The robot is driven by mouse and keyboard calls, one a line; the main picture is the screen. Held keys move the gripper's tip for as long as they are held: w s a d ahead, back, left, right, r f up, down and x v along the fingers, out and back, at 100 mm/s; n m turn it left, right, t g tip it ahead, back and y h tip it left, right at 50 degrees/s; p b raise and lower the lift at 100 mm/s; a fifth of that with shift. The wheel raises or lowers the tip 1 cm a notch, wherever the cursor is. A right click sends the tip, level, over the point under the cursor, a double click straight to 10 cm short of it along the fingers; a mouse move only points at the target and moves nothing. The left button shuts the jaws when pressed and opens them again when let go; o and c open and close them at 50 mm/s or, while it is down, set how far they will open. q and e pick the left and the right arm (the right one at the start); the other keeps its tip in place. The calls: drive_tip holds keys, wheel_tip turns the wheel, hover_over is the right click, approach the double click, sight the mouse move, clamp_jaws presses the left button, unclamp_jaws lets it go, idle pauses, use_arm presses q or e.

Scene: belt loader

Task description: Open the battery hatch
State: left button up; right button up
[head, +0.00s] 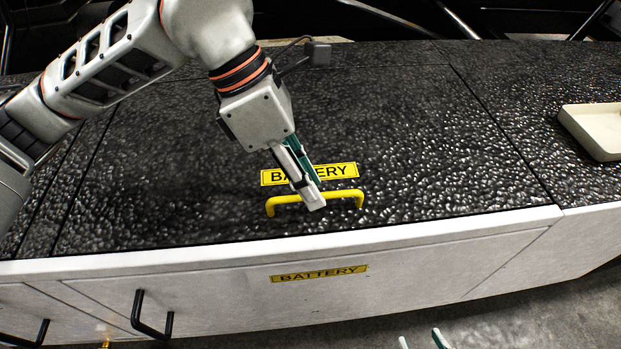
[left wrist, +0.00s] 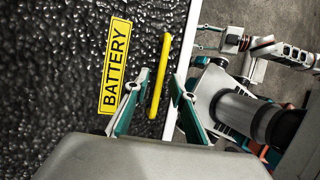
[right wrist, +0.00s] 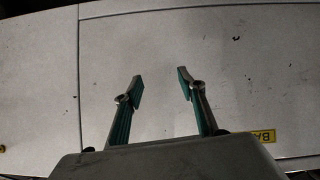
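The battery hatch (head: 400,150) is a black bumpy panel in the counter top, lying flat and level with the panels around it. A yellow bar handle (head: 287,199) stands near its front edge, in front of a yellow BATTERY label (head: 343,170). My left gripper (head: 313,205) points down at the middle of the handle. In the left wrist view its fingers are apart, one on each side of the yellow handle (left wrist: 158,78), with gaps showing. My right gripper (right wrist: 158,85) is open and empty, facing the white front; only its fingertips show at the head view's bottom edge.
A second BATTERY label (head: 318,273) is on the white cabinet front (head: 420,265). Black pull handles (head: 152,318) stick out at lower left. A beige tray (head: 592,128) sits on the right-hand panel. The hatch top right of the handle is clear.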

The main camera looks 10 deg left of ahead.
use_arm(q)
drive_tip(key=shift+d+f, duration=0.1)
drive_tip(key=shift+f, duration=0.05)
use_arm(e)
drive_tip(key=shift+w+a+r, duration=0.1)
drive_tip(key=shift+a+r, duration=0.05)
drive_tip(key=shift+r, duration=0.05)
use_arm(q)
drive_tip(key=shift+c, duration=0.4)
use_arm(e)
drive_tip(key=shift+f, duration=0.1)
use_arm(q)
clamp_jaws()
use_arm(e)
drive_tip(key=shift+f, duration=0.1)
